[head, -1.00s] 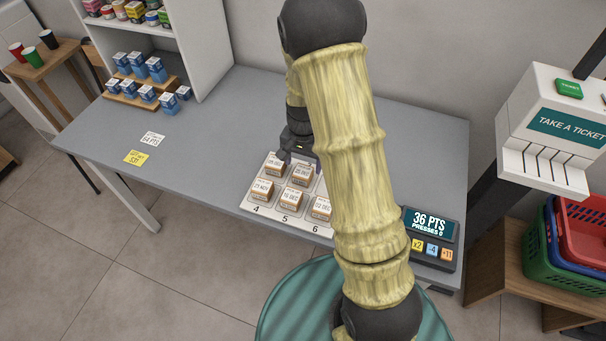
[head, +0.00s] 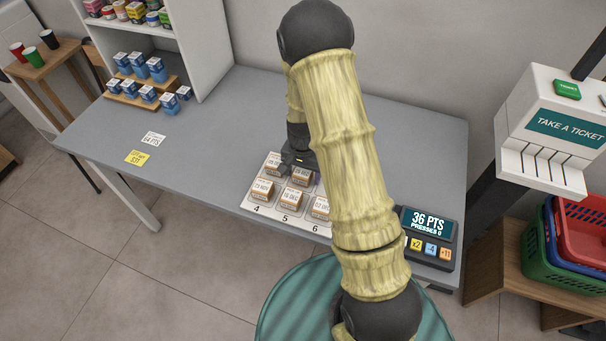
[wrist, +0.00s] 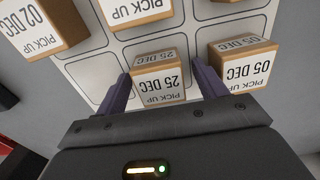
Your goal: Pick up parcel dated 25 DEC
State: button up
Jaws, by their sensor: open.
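The parcel dated 25 DEC (wrist: 158,84) is a small brown box with a white label, upside down in the wrist view. It sits on the white numbered card, and in the head view it shows in the card's back row (head: 302,177). My gripper (wrist: 163,86) is open, with one dark purple finger on each side of this parcel. I cannot tell whether the fingers touch it. In the head view my gripper (head: 299,163) is low over the back row, partly hidden by my arm.
The 05 DEC parcel (wrist: 243,68) stands close beside the right finger in the wrist view. The 02 DEC parcel (wrist: 40,28) is at upper left. The white card (head: 247,207) lies on the grey counter (head: 215,150). A points display (head: 430,225) stands at right.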

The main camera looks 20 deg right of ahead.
aim_at(303, 171)
jog(key=c, duration=1.1)
jog(key=shift+r, duration=0.1)
notch_tip(303, 171, up, 10)
jog(key=shift+f, duration=0.1)
dwell(0.4)
